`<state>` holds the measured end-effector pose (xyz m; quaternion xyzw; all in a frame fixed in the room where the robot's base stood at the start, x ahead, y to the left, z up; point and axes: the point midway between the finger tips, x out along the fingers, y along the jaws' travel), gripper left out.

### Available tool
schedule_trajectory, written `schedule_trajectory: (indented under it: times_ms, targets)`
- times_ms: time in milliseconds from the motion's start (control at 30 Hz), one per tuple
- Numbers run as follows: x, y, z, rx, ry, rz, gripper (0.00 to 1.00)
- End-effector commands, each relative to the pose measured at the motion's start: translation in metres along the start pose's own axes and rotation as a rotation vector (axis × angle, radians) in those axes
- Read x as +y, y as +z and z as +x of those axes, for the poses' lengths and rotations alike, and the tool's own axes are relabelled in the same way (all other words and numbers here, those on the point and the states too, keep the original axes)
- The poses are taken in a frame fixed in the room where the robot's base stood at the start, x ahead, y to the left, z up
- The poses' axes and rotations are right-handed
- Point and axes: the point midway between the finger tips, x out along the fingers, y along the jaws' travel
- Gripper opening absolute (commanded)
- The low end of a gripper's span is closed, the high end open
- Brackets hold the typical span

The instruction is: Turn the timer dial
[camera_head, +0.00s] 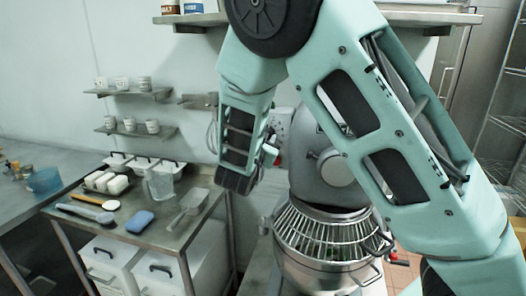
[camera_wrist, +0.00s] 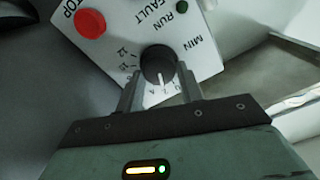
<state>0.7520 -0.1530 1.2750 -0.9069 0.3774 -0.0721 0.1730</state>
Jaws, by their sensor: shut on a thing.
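The timer dial (camera_wrist: 158,65) is a black knob with a white pointer line on a white control panel (camera_wrist: 205,60), seen in the wrist view. Its pointer faces down toward my gripper in that picture. Numbers and the word MIN are printed around it. My gripper (camera_wrist: 158,88) is shut on the dial, with one finger on each side. In the head view my gripper is beside the mixer's head, and the arm hides the dial. Part of the white panel (camera_head: 279,121) shows there behind my wrist.
A red STOP button (camera_wrist: 90,23) and a green RUN light (camera_wrist: 181,6) are on the panel near the dial. The mixer (camera_head: 322,160) has a wire bowl guard (camera_head: 325,235) below.

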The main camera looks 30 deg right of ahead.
Motion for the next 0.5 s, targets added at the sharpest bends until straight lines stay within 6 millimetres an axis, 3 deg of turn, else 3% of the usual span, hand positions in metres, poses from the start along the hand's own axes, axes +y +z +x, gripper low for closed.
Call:
schedule_trajectory:
  times_ms: [33,500]
  targets:
    - [0.0031,0.0069,0.0001,0.002,0.000,0.047,0.14]
    - [0.0036,0.0045,-0.0001,0.000,0.001,0.373,0.14]
